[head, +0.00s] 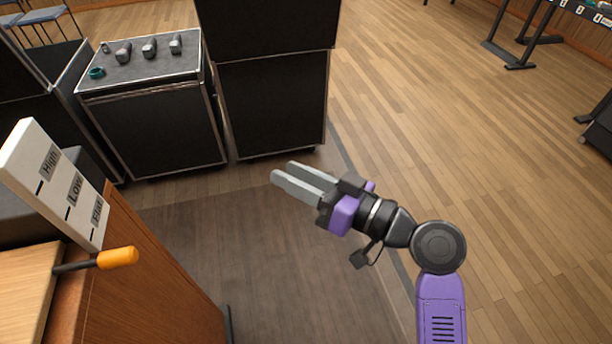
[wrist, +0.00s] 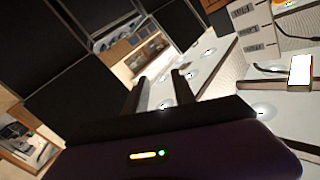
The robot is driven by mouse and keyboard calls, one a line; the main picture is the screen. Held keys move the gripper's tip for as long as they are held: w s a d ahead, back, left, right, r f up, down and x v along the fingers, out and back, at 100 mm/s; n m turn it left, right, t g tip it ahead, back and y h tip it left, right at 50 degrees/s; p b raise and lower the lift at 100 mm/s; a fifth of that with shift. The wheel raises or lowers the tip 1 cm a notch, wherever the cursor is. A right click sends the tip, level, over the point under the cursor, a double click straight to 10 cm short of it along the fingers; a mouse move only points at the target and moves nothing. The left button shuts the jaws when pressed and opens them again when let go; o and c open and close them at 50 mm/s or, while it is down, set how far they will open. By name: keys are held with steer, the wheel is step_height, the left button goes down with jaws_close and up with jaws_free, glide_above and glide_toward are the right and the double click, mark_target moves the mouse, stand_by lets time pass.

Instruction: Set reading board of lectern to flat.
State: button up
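The lectern (head: 150,290) stands at the lower left of the head view, with a brown wooden side and a light wooden reading board (head: 25,290), cut off by the picture edge. A lever with an orange handle (head: 118,258) sticks out to the right beside the board. A white label plate (head: 62,180) behind it reads High, Low and a third, lowest label that looks like Flat. I cannot tell which mark the lever meets. My gripper (head: 282,172) is open and empty, well right of the handle. The handle (wrist: 300,70) and plate (wrist: 246,30) also show in the wrist view.
Dark floor between the lectern and my gripper is clear. Wooden floor (head: 440,120) lies open to the right.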

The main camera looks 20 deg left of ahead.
steer(key=shift+w+d+f+m+t+h, duration=0.3)
steer(key=shift+w+d+f+m+t, duration=0.1)
steer(key=shift+d+f+m+t, duration=0.3)
steer(key=shift+a+r, duration=0.1)
steer(key=shift+r, duration=0.05)
